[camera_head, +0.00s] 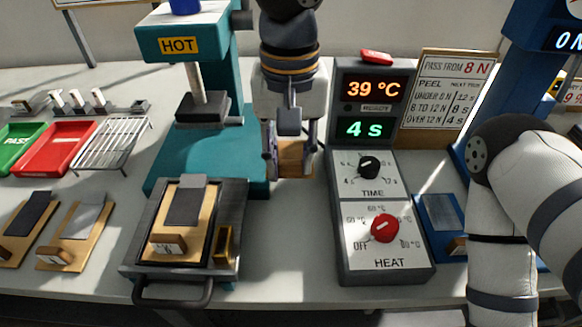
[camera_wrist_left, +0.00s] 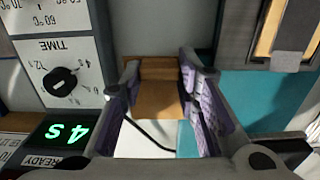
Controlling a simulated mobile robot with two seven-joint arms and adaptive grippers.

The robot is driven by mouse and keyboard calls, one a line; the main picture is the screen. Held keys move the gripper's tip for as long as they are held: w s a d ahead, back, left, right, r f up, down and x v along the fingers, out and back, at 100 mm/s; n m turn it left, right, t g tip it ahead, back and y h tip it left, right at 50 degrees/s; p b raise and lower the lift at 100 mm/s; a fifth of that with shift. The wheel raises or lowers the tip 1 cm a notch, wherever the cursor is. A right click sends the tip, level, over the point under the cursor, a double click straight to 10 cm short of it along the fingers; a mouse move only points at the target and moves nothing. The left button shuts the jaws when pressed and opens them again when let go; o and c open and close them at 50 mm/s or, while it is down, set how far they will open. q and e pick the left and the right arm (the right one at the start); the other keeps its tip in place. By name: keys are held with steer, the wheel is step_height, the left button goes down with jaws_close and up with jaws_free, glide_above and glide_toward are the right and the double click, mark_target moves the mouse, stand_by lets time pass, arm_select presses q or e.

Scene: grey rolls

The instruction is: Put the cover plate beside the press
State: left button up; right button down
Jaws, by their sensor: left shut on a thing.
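My left gripper (camera_head: 291,155) is shut on a tan wooden piece, which I take to be the cover plate (camera_head: 296,160). It is between the teal press and the control box, over or on the bench; I cannot tell if it touches. The left wrist view shows the cover plate (camera_wrist_left: 158,102) between the two purple-padded fingers (camera_wrist_left: 160,95). The press (camera_head: 182,45) carries a HOT label, and its dark pressing head is raised above its base. My right gripper is out of view; only the right arm shows at the right.
A dark metal tray (camera_head: 136,255) with a front handle holds a wooden board with a grey strip (camera_head: 188,203). The control box (camera_head: 345,275) reads 39 °C and 4 s. Wooden-based samples, red and green trays and a wire rack stand left. Bare bench lies between tray and control box.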

mark_target(291, 176)
arm_select(q)
step_height(291, 176, down, 4)
steer(key=shift+w+r, duration=0.15)
steer(key=shift+r, duration=0.1)
steer(key=shift+d+f, duration=0.1)
steer(key=shift+f, duration=0.1)
steer(key=shift+f, duration=0.25)
steer(key=o, duration=1.1)
steer(key=shift+o, duration=0.2)
step_height(291, 176, up, 13)
steer(key=shift+p, duration=0.35)
